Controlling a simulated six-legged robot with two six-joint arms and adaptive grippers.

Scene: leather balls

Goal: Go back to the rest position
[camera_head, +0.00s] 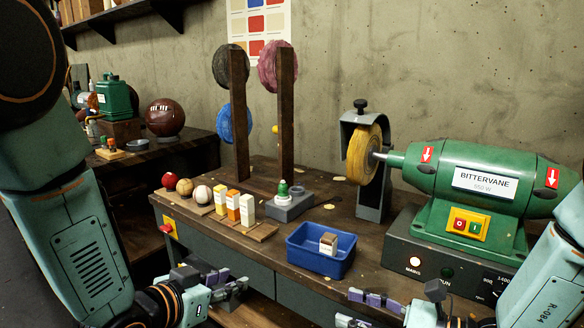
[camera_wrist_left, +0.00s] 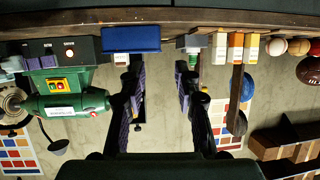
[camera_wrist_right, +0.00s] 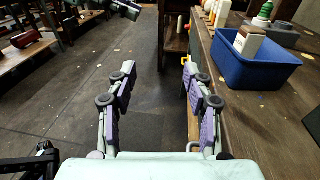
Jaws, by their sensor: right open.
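My left gripper (camera_head: 222,283) hangs in front of the bench edge, below the row of balls and small bottles. In the left wrist view its two fingers (camera_wrist_left: 159,88) are spread apart with nothing between them. My right gripper (camera_head: 362,308) is in front of the bench, below and right of the blue bin. In the right wrist view its fingers (camera_wrist_right: 158,85) are apart and empty, with bare floor between them. Both grippers look clear of the bench top.
Open floor (camera_wrist_right: 145,110) lies beside the bench.

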